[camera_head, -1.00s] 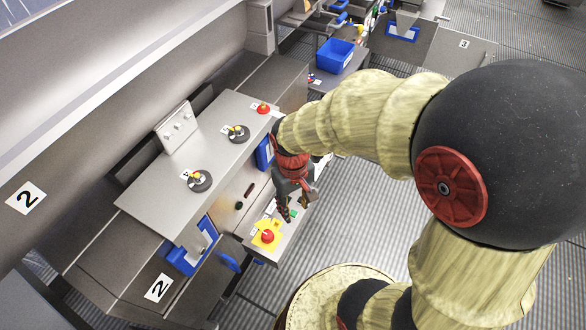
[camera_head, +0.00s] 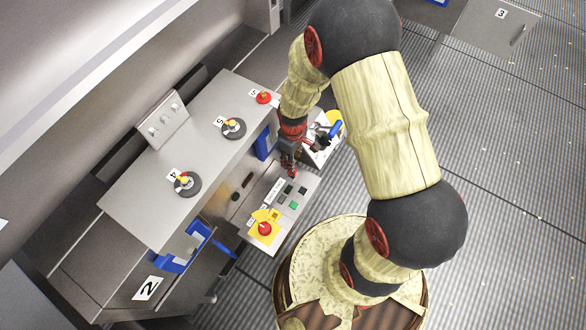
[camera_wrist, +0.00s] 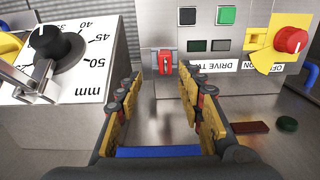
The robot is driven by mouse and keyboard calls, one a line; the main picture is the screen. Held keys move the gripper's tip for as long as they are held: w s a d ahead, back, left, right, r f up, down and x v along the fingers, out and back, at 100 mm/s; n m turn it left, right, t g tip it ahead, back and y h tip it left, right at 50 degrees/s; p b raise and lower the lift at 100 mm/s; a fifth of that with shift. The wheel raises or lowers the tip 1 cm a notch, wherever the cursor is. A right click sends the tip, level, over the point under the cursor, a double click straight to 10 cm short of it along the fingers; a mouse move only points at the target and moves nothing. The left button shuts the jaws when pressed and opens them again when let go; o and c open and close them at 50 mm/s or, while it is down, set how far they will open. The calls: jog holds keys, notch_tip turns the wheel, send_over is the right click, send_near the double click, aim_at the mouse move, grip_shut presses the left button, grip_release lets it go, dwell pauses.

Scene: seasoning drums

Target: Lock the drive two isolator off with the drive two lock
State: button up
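The drive two isolator (camera_head: 264,228) is a red rotary knob on a yellow plate at the near end of a grey control panel. It also shows at the upper right in the wrist view (camera_wrist: 290,41). An upside-down label (camera_wrist: 222,67) reading "DRIVE TW..." lies beside it. A small red piece (camera_wrist: 165,62), which looks like a padlock, is at the panel's left edge in the wrist view. My gripper (camera_head: 290,172) is over the panel's far end. In the wrist view my gripper (camera_wrist: 158,78) is open and empty, with the red piece beyond its fingertips.
A box with a millimetre dial (camera_wrist: 52,50) stands close to the left finger in the wrist view. Green and dark buttons (camera_head: 293,204) are on the panel.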

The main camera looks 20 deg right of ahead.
jog(key=shift+f+b, duration=0.45)
jog(key=shift+f, duration=1.05)
jog(key=f, duration=0.1)
jog(key=f+b, duration=0.1)
jog(key=f, duration=0.2)
jog(key=shift+s+a+b, duration=0.3)
jog(key=shift+s+b, duration=0.05)
jog(key=shift+b, duration=0.05)
jog(key=shift+f, duration=0.45)
jog(key=shift+c, duration=1.3)
grip_shut()
